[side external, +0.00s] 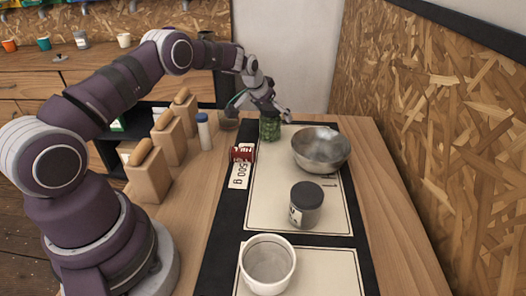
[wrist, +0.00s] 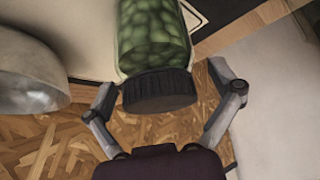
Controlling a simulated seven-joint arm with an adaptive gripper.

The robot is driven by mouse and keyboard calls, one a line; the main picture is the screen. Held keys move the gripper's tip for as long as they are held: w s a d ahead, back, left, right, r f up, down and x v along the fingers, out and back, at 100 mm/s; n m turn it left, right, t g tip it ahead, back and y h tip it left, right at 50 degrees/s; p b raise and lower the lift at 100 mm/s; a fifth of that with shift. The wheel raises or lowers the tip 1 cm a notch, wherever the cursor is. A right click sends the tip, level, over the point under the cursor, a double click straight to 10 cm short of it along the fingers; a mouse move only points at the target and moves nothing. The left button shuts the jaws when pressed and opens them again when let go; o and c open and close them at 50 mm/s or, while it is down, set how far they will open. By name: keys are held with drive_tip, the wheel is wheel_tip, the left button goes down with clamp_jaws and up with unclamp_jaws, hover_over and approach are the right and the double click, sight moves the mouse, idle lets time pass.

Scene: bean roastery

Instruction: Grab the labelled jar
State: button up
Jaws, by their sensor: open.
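A glass jar of green beans with a black lid stands at the far end of the mat; its green glass (side external: 270,128) shows in the side view. My gripper (side external: 265,109) is open at its top. In the wrist view the green jar (wrist: 152,35) lies between the spread fingers of my gripper (wrist: 165,84), which flank its dark lid with gaps. I see no label on this jar. A grey-lidded jar (side external: 306,198) with a pale label on its left side stands nearer on the mat, well away from my gripper.
A metal bowl (side external: 321,150), also in the wrist view (wrist: 30,75), stands right of the green jar. A white cup (side external: 267,265) is at the front.

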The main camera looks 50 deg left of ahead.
drive_tip(key=shift+c, duration=0.2)
drive_tip(key=c, duration=1.3)
